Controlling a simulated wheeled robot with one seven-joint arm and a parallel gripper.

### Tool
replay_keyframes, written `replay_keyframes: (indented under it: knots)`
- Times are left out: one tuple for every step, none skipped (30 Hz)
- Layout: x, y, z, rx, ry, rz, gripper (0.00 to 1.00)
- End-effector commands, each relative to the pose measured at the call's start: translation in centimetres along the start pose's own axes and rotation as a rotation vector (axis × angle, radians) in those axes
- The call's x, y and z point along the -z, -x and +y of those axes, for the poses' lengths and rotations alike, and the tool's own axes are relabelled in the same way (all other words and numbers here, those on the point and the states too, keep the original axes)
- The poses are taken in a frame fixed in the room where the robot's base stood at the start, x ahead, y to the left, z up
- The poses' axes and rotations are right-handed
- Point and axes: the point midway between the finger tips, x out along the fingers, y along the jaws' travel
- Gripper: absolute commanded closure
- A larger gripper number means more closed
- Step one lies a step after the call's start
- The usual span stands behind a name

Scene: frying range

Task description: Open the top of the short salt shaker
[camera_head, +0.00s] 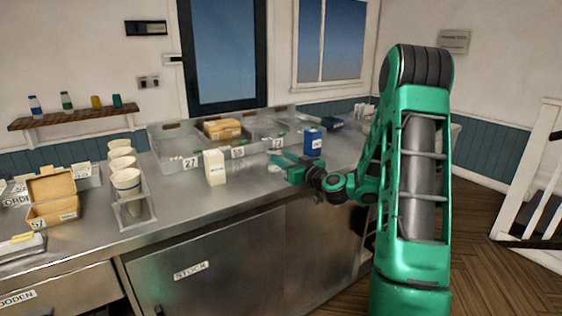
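My gripper (283,168) reaches left over the steel counter at the right of the picture. Its two green fingers look spread, with a gap between them, and I see nothing held. A blue box-shaped container (313,143) stands upright just behind and above the gripper in the picture. A taller cream carton-shaped container (215,168) stands upright to the left, apart from the gripper. A small pale thing (273,168) shows by the fingertips, too small to make out. I cannot tell for sure which of these is the short salt shaker; no opened top is clear.
Clear bins (176,163) with number labels line the back of the counter (240,190). White cups (126,180) in a clear holder and an open cardboard box (52,212) stand at the left. The counter between the cream container and my gripper is mostly clear.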

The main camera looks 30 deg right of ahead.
Motion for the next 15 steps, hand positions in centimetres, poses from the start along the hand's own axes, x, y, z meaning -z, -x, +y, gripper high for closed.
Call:
replay_keyframes:
  knots:
    - [0.00,-0.12,-0.01,0.000,0.000,0.000,0.66]
    - [-0.01,-0.14,-0.01,0.000,0.000,0.000,0.66]
    - [-0.01,-0.16,-0.01,0.000,0.000,0.000,0.66]
    - [-0.02,-0.15,0.00,0.000,0.000,-0.001,0.66]
    - [-0.02,-0.15,-0.01,0.000,0.000,-0.001,0.66]
    - [-0.03,-0.14,-0.01,0.000,0.000,-0.001,0.66]
    - [-0.03,-0.14,-0.01,0.000,0.000,-0.001,0.66]
    - [-0.03,-0.13,-0.01,0.000,0.000,-0.001,0.66]
    - [-0.03,-0.13,-0.01,0.000,0.000,-0.001,0.73]
    - [-0.04,-0.13,-0.01,0.000,0.000,-0.001,0.80]
    - [-0.04,-0.12,-0.01,0.000,0.000,-0.001,0.87]
    - [-0.04,-0.12,-0.01,0.000,0.000,-0.001,0.97]
    - [-0.04,-0.12,-0.01,0.000,0.000,-0.001,1.00]
    - [-0.04,-0.12,-0.01,0.000,0.000,-0.001,1.00]
    - [-0.05,-0.12,-0.01,0.000,0.000,-0.001,1.00]
